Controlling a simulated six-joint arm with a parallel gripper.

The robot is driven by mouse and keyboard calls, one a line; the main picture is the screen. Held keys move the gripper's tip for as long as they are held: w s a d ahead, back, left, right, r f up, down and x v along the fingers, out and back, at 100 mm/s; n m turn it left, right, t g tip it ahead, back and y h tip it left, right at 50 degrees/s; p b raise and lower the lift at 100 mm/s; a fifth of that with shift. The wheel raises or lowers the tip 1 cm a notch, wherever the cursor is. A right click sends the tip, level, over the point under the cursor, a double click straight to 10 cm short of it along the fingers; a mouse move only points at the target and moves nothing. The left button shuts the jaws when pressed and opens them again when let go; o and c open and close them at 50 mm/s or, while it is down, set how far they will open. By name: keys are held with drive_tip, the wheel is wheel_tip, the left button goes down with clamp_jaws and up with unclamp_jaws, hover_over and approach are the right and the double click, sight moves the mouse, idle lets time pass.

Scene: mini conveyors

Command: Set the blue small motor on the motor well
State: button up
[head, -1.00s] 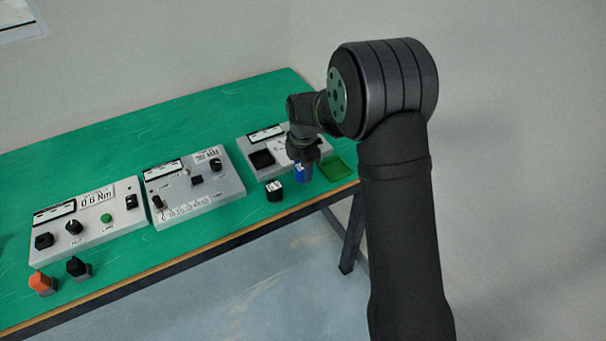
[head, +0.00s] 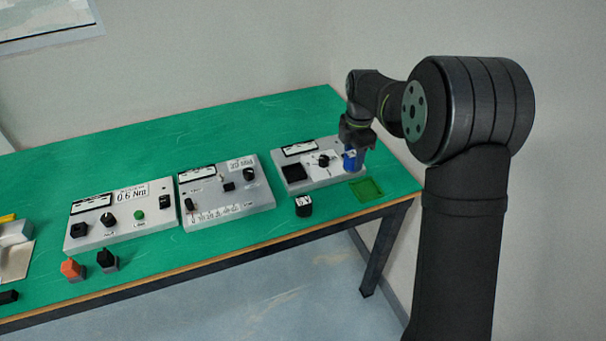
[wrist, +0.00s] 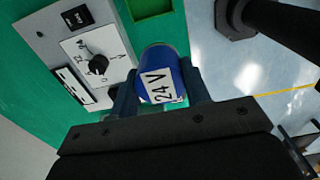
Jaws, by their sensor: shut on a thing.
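The blue small motor (head: 349,160) is held in my gripper (head: 356,143), over the right end of the rightmost grey unit (head: 318,178). In the wrist view the motor (wrist: 158,60) sits between the two fingers of my gripper (wrist: 162,88), with a white "24 V" label facing the camera. The gripper is shut on it. The grey unit bears a black square (head: 294,172), which may be the motor well, and a knob (head: 323,160) on a white dial. In the wrist view the black square (wrist: 76,17) and knob (wrist: 97,65) are left of the motor.
A green tray (head: 366,188) lies at the table's front right. A black cylinder with a white label (head: 303,205) stands near the front edge. Two other grey units (head: 225,195) (head: 120,230) stand to the left, with orange (head: 71,269) and black (head: 106,259) pieces before the leftmost.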

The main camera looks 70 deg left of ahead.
drive_tip(key=s+a+r, duration=0.1)
drive_tip(key=s+a, duration=0.3)
drive_tip(key=a, duration=0.2)
hover_over(294, 174)
drive_tip(key=f, duration=0.6)
drive_tip(key=shift+w+d, duration=0.1)
drive_tip(key=shift+w, duration=0.15)
drive_tip(key=shift+s+f, duration=0.25)
drive_tip(key=shift+f, duration=1.95)
drive_tip(key=shift+f, duration=0.1)
drive_tip(key=o, duration=0.8)
drive_tip(key=shift+f, duration=0.1)
drive_tip(key=o, duration=0.4)
drive_tip(key=shift+o, duration=0.2)
